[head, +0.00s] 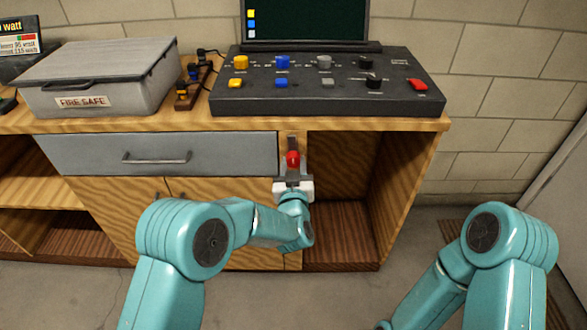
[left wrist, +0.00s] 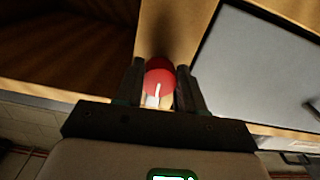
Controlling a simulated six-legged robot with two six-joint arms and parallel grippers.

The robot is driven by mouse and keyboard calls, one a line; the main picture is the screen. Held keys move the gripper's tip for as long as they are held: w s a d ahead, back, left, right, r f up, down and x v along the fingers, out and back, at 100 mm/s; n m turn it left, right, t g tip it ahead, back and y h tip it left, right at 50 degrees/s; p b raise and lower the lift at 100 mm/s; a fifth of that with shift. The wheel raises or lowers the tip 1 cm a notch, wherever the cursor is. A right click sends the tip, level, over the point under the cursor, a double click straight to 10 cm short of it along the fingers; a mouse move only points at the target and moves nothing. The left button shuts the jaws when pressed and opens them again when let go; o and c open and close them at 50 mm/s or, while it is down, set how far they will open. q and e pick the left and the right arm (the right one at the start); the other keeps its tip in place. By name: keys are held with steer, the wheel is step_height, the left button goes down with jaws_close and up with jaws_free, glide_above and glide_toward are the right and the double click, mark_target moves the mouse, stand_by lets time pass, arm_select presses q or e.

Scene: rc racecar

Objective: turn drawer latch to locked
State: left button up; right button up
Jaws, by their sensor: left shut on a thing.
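The drawer latch (head: 293,158) is a red round knob on the wooden post just right of the grey drawer (head: 95,154). In the left wrist view the red knob (left wrist: 160,80) sits between the two dark fingers and shows a white mark on its face. My left gripper (head: 293,170) is shut on the knob, and it also shows in the left wrist view (left wrist: 160,72). The drawer front looks flush with the cabinet. The gripper hides part of the knob and its surround. My right arm is at the lower right, and its gripper is out of the picture.
Above the latch is the bench top with a dark control panel (head: 325,100) of coloured buttons. A grey fire-safe box (head: 130,95) stands at the left. An open compartment (head: 340,170) lies right of the post. The floor at the right is mostly clear.

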arm_select(q)
steer(key=n+b, duration=0.4)
steer(key=b, duration=0.2)
steer(key=n+b, duration=0.4)
steer(key=b, duration=0.1)
steer(key=shift+d+f+n+b, duration=0.15)
steer(key=shift+d+n+b, duration=0.05)
steer(key=shift+n+b, duration=0.2)
steer(key=n+b, duration=0.4)
steer(key=b, duration=0.1)
steer(key=shift+n, duration=0.3)
steer(key=shift+r+n+b, duration=0.3)
steer(key=shift+n+b, duration=0.7)
steer(key=shift+r+n+b, duration=0.2)
steer(key=shift+n+b, duration=0.55)
steer(key=shift+n, duration=0.25)
arm_select(e)
step_height(320, 180, down, 20)
steer(key=w+d+t, duration=0.1)
steer(key=w, duration=0.2)
steer(key=shift+d+f+m, duration=0.2)
steer(key=shift+d+m, duration=0.1)
arm_select(q)
steer(key=o, duration=1)
steer(key=shift+o, duration=0.2)
